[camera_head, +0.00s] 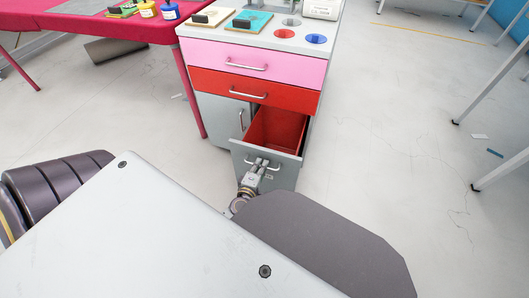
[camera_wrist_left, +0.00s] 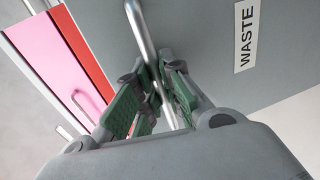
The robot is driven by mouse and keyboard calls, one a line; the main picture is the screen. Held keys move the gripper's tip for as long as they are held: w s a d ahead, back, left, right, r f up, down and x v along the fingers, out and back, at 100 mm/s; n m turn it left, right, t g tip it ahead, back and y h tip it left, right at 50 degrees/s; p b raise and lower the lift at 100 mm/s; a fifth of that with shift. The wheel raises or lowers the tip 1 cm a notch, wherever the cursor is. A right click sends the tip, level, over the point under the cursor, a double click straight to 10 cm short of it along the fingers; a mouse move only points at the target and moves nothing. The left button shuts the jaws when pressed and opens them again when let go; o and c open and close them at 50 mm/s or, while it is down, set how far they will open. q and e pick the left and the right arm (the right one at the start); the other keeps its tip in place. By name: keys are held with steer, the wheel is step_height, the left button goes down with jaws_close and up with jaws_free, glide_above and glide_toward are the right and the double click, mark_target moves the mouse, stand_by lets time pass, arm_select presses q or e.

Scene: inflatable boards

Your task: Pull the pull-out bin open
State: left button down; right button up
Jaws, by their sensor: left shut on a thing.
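The pull-out bin (camera_head: 278,176) is the grey-fronted lower right unit of the cabinet. It stands partly out, and its red inside shows above the front. In the left wrist view its grey front (camera_wrist_left: 205,50) carries a WASTE label (camera_wrist_left: 246,36). My left gripper (camera_head: 259,163) is at the bar handle on that front. In the left wrist view the green-padded fingers (camera_wrist_left: 152,98) are closed around the metal handle (camera_wrist_left: 143,38). Most of my left arm is hidden behind my own body. My right gripper is not in view.
Above the bin are a red drawer (camera_head: 252,90) and a pink drawer (camera_head: 255,62), both shut. A grey door (camera_head: 225,118) is left of the bin. A magenta table (camera_head: 90,25) stands at the left. Open floor (camera_head: 390,130) lies to the right.

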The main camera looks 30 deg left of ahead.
arm_select(q)
steer(key=v, duration=0.4)
steer(key=shift+s+d+f, duration=0.1)
steer(key=shift+s+f, duration=0.1)
steer(key=shift+f, duration=0.2)
steer(key=c, duration=1.5)
jaws_free()
steer(key=shift+c, duration=0.2)
steer(key=v, duration=1.2)
steer(key=shift+w, duration=0.1)
